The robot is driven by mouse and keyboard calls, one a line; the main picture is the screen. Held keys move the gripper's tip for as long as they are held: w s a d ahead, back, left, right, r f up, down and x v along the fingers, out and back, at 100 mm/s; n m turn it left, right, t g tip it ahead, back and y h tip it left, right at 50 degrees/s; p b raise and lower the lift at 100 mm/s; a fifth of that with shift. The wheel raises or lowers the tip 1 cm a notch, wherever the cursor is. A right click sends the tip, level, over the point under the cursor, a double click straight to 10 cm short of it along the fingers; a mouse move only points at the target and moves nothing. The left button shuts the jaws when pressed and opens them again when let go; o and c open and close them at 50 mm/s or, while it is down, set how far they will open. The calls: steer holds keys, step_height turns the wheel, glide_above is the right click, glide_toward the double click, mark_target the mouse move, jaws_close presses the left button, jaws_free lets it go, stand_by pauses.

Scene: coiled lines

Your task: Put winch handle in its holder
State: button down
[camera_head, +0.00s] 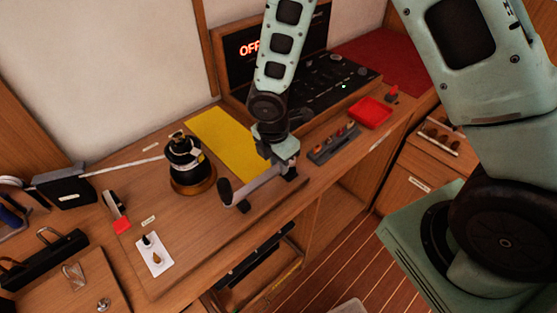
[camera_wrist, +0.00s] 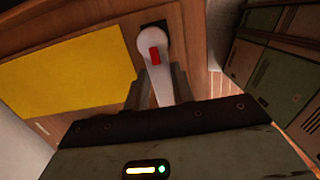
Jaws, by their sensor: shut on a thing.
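The winch handle (camera_head: 260,183) is a grey lever with a black grip at its lower left end, above the front part of the wooden counter. My gripper (camera_head: 284,168) is shut on its lever. In the wrist view the pale handle (camera_wrist: 156,62) lies between my two fingers (camera_wrist: 157,92), its rounded head with a red piece pointing away from me. A small dark square shows behind that head; I cannot tell whether it is the holder. I cannot tell whether the handle touches the counter.
A black winch (camera_head: 185,165) with a taut line stands left of my gripper. A yellow mat (camera_head: 225,140) lies behind. A grey rack (camera_head: 334,144) with small parts and a red tray (camera_head: 370,112) are to the right. The counter's front edge is close by.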

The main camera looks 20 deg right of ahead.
steer(key=shift+f+b, duration=0.35)
steer(key=shift+f+b, duration=0.75)
steer(key=shift+f, duration=0.2)
steer(key=c, duration=0.8)
jaws_free()
step_height(320, 180, up, 5)
steer(key=p, duration=0.4)
steer(key=shift+r+p, duration=0.15)
steer(key=shift+p, duration=0.25)
